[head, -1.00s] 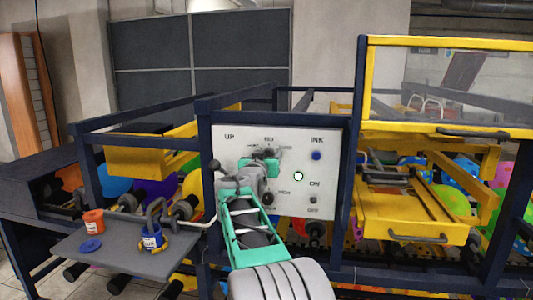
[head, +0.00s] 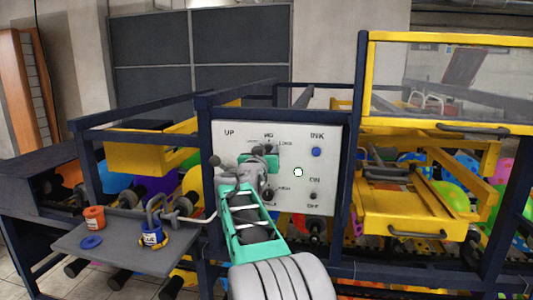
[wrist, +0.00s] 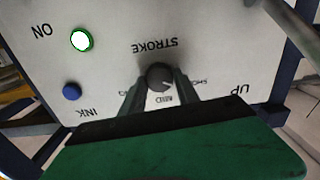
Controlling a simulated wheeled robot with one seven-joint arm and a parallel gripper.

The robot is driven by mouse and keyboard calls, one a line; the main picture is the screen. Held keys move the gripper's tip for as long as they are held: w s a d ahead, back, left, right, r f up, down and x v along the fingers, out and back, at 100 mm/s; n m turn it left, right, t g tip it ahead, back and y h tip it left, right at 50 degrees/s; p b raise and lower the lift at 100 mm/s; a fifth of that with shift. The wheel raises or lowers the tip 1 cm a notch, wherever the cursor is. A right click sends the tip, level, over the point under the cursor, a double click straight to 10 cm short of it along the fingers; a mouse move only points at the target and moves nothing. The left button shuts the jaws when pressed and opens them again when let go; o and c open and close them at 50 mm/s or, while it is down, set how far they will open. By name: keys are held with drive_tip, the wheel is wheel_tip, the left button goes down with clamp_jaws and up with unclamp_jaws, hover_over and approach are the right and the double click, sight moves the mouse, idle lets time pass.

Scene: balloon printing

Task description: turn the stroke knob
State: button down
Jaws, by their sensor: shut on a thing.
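The stroke knob (wrist: 160,77) is a small dark round knob with a light pointer mark, on a pale control panel (wrist: 110,45) under the word STROKE. In the wrist view its pointer is turned toward the lower right, near the MID mark. My gripper (wrist: 160,88) has one dark finger on each side of the knob and is shut on it. In the head view my gripper (head: 262,160) is at the panel's upper left part and mostly hides the knob.
A blue INK button (head: 316,152), a lit white-green button (head: 298,172) and an ON/OFF switch (head: 313,195) are right of my gripper. Dark frame bars (head: 205,150) edge the panel.

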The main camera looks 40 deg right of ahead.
drive_tip(key=shift+f+b, duration=0.2)
drive_tip(key=shift+b, duration=0.25)
drive_tip(key=m+b, duration=0.9)
drive_tip(key=m, duration=0.3)
drive_tip(key=m+b, duration=1)
drive_tip(key=m, duration=0.1)
drive_tip(key=shift+s+d+f+m, duration=0.15)
drive_tip(key=shift+m, duration=0.25)
drive_tip(key=c, duration=0.9)
unclamp_jaws()
drive_tip(key=shift+b, duration=0.3)
